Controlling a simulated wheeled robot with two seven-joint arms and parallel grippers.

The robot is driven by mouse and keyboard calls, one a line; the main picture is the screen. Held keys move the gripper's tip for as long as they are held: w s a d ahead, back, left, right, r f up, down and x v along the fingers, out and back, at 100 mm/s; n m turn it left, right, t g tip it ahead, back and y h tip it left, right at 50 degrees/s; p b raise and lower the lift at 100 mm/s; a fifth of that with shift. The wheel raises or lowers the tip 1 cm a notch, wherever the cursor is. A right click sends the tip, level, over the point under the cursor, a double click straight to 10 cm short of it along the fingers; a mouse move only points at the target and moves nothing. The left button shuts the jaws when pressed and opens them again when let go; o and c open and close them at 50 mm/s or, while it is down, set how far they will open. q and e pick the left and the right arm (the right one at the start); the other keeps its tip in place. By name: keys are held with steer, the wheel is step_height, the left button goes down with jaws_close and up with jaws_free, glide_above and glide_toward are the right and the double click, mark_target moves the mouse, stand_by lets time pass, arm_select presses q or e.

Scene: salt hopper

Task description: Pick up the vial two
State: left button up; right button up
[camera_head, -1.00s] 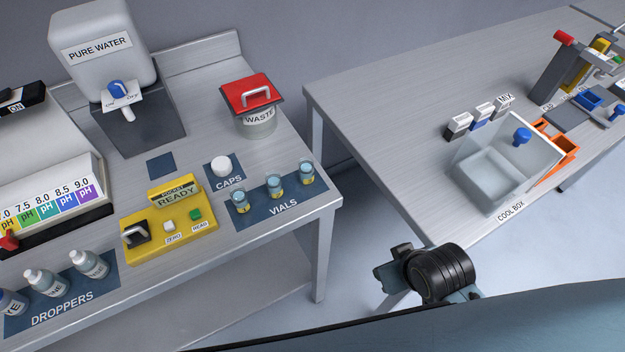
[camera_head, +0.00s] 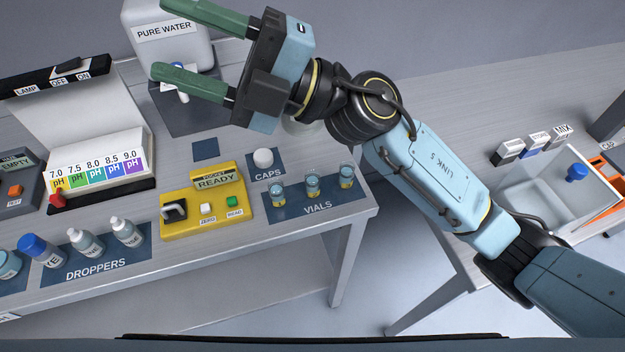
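Three small vials with blue and yellow bands stand upright on the blue VIALS mat (camera_head: 318,210): a left vial (camera_head: 278,193), a middle vial (camera_head: 312,185) and a right vial (camera_head: 347,175). Their numbers are too small to read, so I cannot tell by label which is vial two. My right gripper (camera_head: 165,39) has green fingers spread wide apart and empty. It is raised over the back of the left table, up and left of the vials, in front of the pure water tank (camera_head: 165,35). My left gripper is out of view.
A yellow pocket meter reading READY (camera_head: 180,222) and a white cap (camera_head: 263,157) sit close to the vials. Dropper bottles (camera_head: 86,243) stand front left. My arm hides most of the waste bin. A gap separates this table from the right table with the cool box (camera_head: 545,205).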

step_height(320, 180, down, 3)
steer(key=s+a+n+g+h, duration=0.2)
steer(key=s+n+g+h, duration=0.1)
steer(key=n+g+h, duration=0.15)
steer(key=n+t+h, duration=0.2)
steer(key=t+h, duration=0.3)
steer(key=h, duration=1.3)
glide_toward(313, 176)
steer(key=shift+f, duration=1)
steer(key=shift+s+a+f+p, duration=0.1)
steer(key=shift+a+f+p, duration=0.1)
steer(key=shift+f, duration=1.3)
steer(key=shift+a+f+p, duration=0.1)
steer(key=shift+f+p, duration=0.1)
steer(key=shift+f, duration=1.35)
steer(key=shift+c, duration=0.4)
steer(key=c, duration=1)
